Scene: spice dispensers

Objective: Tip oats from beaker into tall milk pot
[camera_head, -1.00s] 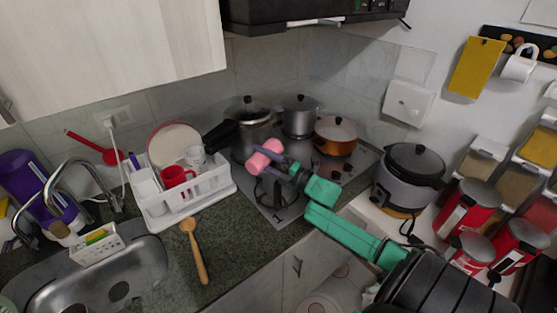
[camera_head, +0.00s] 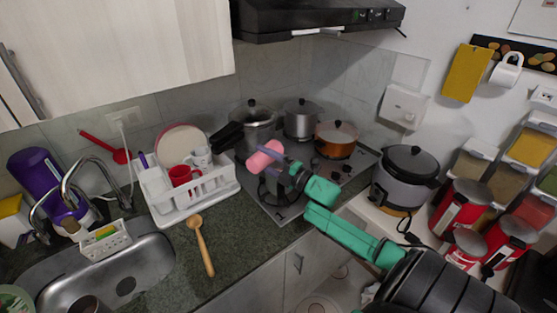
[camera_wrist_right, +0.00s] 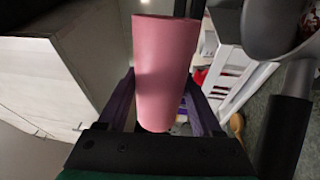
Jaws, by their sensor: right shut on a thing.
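A pink beaker (camera_head: 259,160) is held above the hob in the head view. It lies tilted well over, near sideways. It also shows in the wrist view (camera_wrist_right: 160,70); its inside and any oats are hidden. My right gripper (camera_head: 279,158) is shut on the beaker, with purple fingers on both sides of it. A tall steel pot (camera_head: 256,116) with a lid and long black handle stands behind the beaker. A grey lidded pot (camera_head: 301,119) stands at the back of the hob. I cannot tell which one is the milk pot. My left gripper is out of view.
A copper-coloured lidded pan (camera_head: 337,140) stands on the hob's right side. A white dish rack (camera_head: 190,203) with a red mug is left of the hob. A wooden spoon (camera_head: 203,247) lies on the counter. A rice cooker (camera_head: 398,187) stands right. The range hood (camera_head: 315,17) hangs above.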

